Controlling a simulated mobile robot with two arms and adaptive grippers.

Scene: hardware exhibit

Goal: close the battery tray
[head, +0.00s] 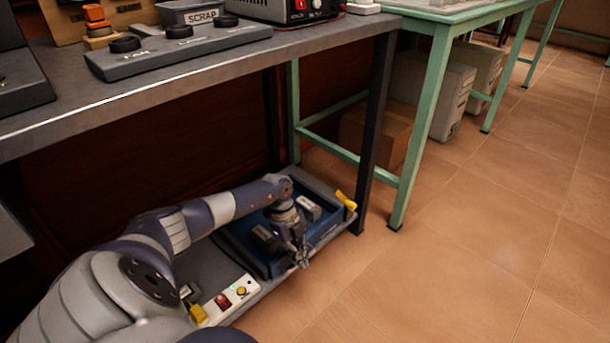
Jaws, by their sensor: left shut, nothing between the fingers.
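The battery tray, which looks like the blue open tray (236,252), sits low on a grey platform beneath the bench. Grey and dark blocks (309,207) show in it. My left arm reaches in from the lower left, over the tray. My left gripper (301,261) points down at the tray's right front edge, shut and empty. Whether it touches the edge I cannot tell. The arm and gripper hide part of the tray. My right gripper is not in view.
The grey platform has yellow pieces at two corners and a small panel (232,300) with a red switch and yellow button. The dark bench (190,72) overhangs, its leg (376,130) close behind. A green-framed table stands right. The tiled floor (450,270) is clear.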

